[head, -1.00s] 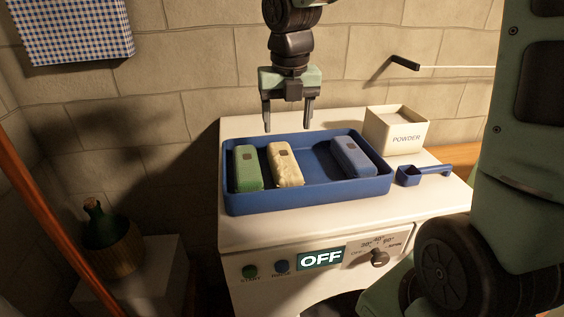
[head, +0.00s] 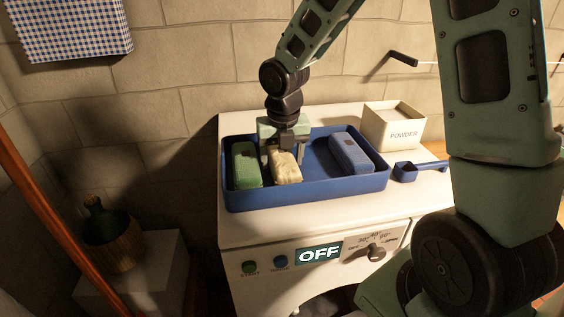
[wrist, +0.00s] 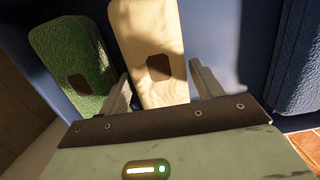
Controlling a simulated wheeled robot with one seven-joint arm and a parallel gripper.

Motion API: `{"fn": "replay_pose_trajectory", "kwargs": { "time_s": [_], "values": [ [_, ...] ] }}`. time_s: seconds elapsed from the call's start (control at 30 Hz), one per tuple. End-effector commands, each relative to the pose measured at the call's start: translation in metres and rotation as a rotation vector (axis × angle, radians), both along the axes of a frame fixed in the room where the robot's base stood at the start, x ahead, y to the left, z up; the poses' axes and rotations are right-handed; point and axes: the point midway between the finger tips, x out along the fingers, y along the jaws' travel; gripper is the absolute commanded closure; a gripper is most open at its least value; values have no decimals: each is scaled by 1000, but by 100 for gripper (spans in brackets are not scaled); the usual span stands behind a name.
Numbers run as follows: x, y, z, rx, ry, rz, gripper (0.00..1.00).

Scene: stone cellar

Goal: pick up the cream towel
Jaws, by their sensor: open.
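The cream towel (head: 285,168) lies folded in the blue tray (head: 310,194), between a green towel (head: 246,165) and a blue towel (head: 350,152). My gripper (head: 284,156) is down in the tray at the far end of the cream towel. In the wrist view the cream towel (wrist: 150,50) lies between my two open fingers (wrist: 160,92), one on each side. The left finger is in the narrow gap beside the green towel (wrist: 70,60). I cannot tell whether either finger touches the cream towel.
The tray stands on a white washing machine (head: 255,232) reading OFF. A powder box (head: 392,128) and a blue scoop (head: 418,170) stand to its right. The tray floor between the cream and blue towels is clear.

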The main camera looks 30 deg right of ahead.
Motion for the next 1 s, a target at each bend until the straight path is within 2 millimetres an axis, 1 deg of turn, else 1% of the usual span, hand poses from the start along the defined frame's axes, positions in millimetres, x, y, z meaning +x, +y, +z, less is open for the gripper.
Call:
{"fn": "replay_pose_trajectory", "kwargs": {
  "time_s": [0.13, 0.17, 0.2, 0.27, 0.3, 0.57, 0.67, 0.77, 1.0],
  "values": [
    [0, 0, 0, 0, 0, 0, 35],
    [0, 0, 0, 0, 0, 0, 37],
    [0, 0, 0, 0, 0, 0, 48],
    [0, 0, 0, 0, 0, 0, 65],
    [0, 0, 0, 0, 0, 0, 70],
    [0, 0, 1, 0, -1, 0, 70],
    [1, 0, 8, 0, -3, -1, 70],
    [1, -1, 24, -2, -5, -3, 70],
    [1, -1, 71, -1, -6, -4, 70]
  ]
}}
